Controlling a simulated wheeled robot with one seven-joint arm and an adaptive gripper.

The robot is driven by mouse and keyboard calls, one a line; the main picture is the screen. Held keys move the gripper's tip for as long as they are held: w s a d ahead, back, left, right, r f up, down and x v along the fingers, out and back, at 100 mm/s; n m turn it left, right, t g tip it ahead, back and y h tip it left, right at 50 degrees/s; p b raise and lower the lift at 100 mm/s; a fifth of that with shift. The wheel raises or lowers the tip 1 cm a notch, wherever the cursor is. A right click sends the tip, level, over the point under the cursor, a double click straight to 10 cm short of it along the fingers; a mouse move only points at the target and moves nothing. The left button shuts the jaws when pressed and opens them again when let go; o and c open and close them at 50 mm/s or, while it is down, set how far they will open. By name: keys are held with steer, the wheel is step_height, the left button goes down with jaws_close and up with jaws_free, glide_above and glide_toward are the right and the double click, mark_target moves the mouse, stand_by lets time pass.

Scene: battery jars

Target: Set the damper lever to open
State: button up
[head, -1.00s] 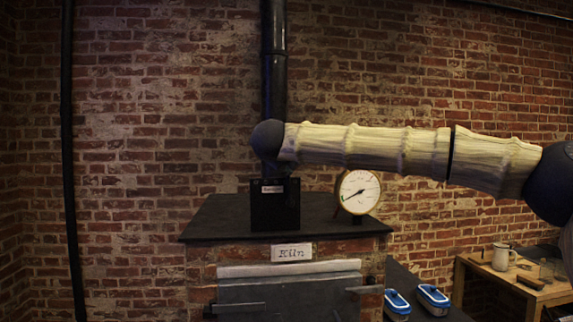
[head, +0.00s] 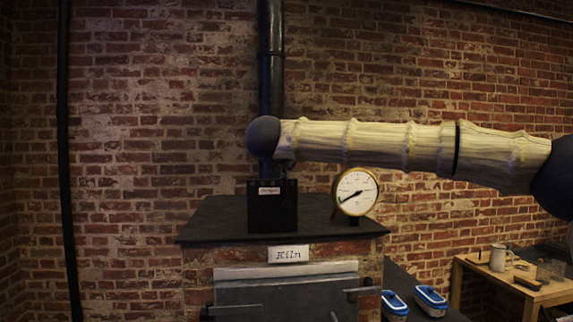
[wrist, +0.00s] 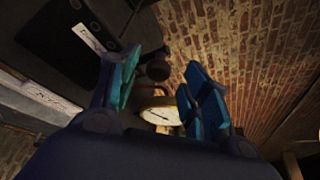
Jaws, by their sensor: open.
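The black damper box (head: 272,208) stands on the kiln top at the foot of the stovepipe, with a small pale label (head: 269,190). In the wrist view the box (wrist: 75,45) is at upper left. A dark round knob (wrist: 158,71), which looks like the damper lever's end, shows between and beyond the fingertips; I cannot tell whether they touch it. My gripper (wrist: 162,78) is open, with teal fingers on either side of the knob. In the head view my arm crosses above the kiln; the fingers and lever cannot be made out there.
A round brass gauge (head: 355,191) stands on the kiln top (head: 220,220) right of the box. The kiln door (head: 285,295) is below. Blue-rimmed containers (head: 431,300) and a wooden table (head: 505,284) with a mug (head: 499,257) are at right. A brick wall is behind.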

steer(key=v, duration=0.9)
steer(key=shift+s+d, duration=0.1)
